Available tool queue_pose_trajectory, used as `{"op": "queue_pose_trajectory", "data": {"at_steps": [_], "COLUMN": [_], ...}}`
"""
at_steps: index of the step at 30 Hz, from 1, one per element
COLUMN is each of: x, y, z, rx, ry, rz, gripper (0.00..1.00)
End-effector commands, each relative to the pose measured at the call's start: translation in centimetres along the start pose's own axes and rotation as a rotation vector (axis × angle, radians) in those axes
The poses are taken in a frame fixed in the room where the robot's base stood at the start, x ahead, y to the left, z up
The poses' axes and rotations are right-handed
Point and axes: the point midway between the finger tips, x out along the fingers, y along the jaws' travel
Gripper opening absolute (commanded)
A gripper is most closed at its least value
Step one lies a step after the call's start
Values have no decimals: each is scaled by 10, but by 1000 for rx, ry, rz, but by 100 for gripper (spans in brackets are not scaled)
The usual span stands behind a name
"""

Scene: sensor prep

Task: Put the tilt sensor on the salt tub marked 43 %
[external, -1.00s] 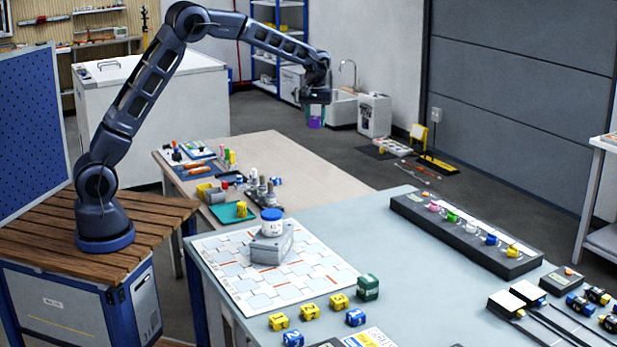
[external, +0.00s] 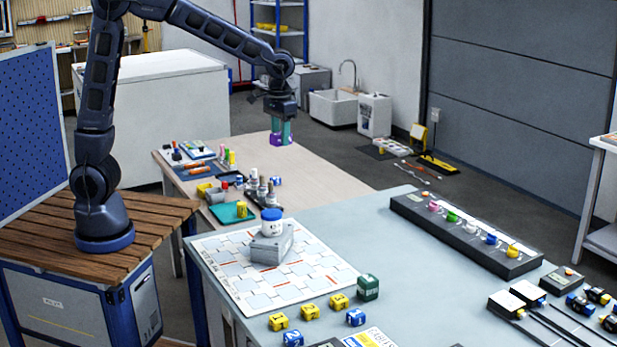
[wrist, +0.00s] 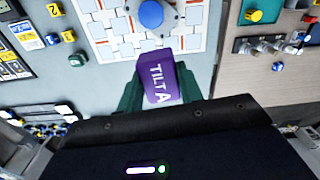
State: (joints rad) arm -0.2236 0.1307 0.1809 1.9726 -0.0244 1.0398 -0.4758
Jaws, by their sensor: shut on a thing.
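My gripper (external: 281,135) is shut on the tilt sensor, a purple block (external: 276,140), high up by the far part of the wooden table. In the wrist view the sensor (wrist: 160,84) reads "TILT A" and sits between green fingers. A white tub with a blue lid (external: 271,221) stands on a grey block (external: 268,248) on the patterned white board (external: 235,283). The lid also shows at the top of the wrist view (wrist: 151,14). No 43 % mark on the tub is legible. The sensor is well apart from the tub.
Several small bottles (external: 262,190) and a green tray (external: 230,212) with a yellow piece stand on the wooden table. Yellow and blue number cubes (external: 308,312) and a green cube (external: 368,287) lie near the board. A long dark rack (external: 465,235) stands at right. The grey table's middle is clear.

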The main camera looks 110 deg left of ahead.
Motion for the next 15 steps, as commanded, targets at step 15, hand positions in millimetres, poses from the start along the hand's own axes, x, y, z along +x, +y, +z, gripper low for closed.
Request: {"op": "queue_pose_trajectory", "data": {"at_steps": [15], "x": [34], "y": [12], "z": [46], "rx": [107], "ry": [-5], "rz": [0], "gripper": [11]}}
